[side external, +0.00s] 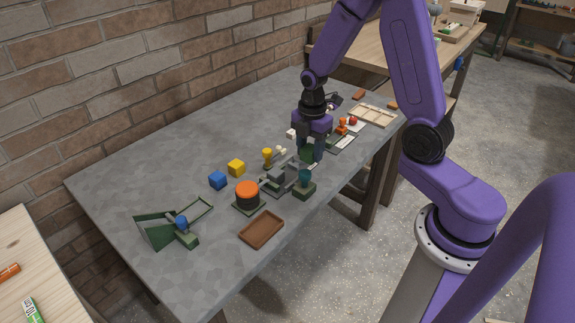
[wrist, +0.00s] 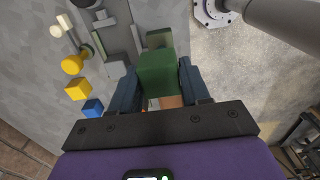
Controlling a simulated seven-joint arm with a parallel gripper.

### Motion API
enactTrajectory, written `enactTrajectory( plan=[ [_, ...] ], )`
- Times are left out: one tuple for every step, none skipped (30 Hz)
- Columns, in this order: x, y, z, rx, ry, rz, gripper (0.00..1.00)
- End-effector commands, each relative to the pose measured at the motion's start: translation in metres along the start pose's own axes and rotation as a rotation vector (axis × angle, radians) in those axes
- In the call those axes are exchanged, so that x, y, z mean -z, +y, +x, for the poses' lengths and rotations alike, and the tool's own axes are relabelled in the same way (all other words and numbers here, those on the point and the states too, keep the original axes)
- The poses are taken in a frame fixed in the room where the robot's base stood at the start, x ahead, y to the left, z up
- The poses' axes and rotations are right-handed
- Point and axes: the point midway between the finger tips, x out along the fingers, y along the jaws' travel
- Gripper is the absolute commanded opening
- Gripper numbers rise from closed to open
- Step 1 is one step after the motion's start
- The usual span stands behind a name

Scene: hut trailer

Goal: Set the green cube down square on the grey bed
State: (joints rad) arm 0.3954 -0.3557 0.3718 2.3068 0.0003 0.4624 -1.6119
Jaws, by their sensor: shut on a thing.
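My gripper (side external: 310,152) is over the grey table, right of its middle in the side view. It is shut on the green cube (wrist: 157,72), which sits between the two dark fingers in the wrist view. In the side view only a dark green part of the cube (side external: 307,156) shows between the fingers. A grey piece, possibly the grey bed (side external: 277,177), lies just left of the gripper there; grey strips (wrist: 116,38) show left of the cube in the wrist view. Whether the cube touches anything below is hidden.
A yellow cube (side external: 236,168), a blue cube (side external: 217,180) and a brown tray (side external: 261,230) are farther left. The table's back left is clear.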

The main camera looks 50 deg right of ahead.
Motion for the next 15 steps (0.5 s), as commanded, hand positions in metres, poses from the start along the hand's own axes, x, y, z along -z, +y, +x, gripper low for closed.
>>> enactTrajectory(
  plan=[
    [-0.002,0.01,0.005,0.001,0.0,0.001,0.17],
    [-0.003,0.015,0.007,0.001,0.0,0.001,0.17],
    [-0.004,0.022,0.011,0.001,0.0,0.002,0.17],
    [-0.004,0.028,0.013,0.001,0.0,0.002,0.17],
    [-0.005,0.034,0.016,0.002,0.0,0.002,0.17],
    [-0.006,0.041,0.02,0.002,0.0,0.002,0.17],
    [-0.007,0.044,0.024,0.004,0.0,0.002,0.17],
    [-0.007,0.047,0.028,0.004,0.0,0.001,0.17],
    [-0.008,0.051,0.034,0.003,0.0,0.001,0.17],
    [-0.009,0.054,0.038,0.004,0.0,0.001,0.17],
    [-0.009,0.058,0.042,0.003,0.0,0.001,0.17],
    [-0.01,0.063,0.048,0.003,0.0,0.001,0.17],
    [-0.01,0.066,0.051,0.003,0.0,0.001,0.17],
    [-0.011,0.069,0.055,0.003,0.0,0.001,0.17],
    [-0.011,0.072,0.059,0.003,0.0,0.001,0.17]
  ],
)
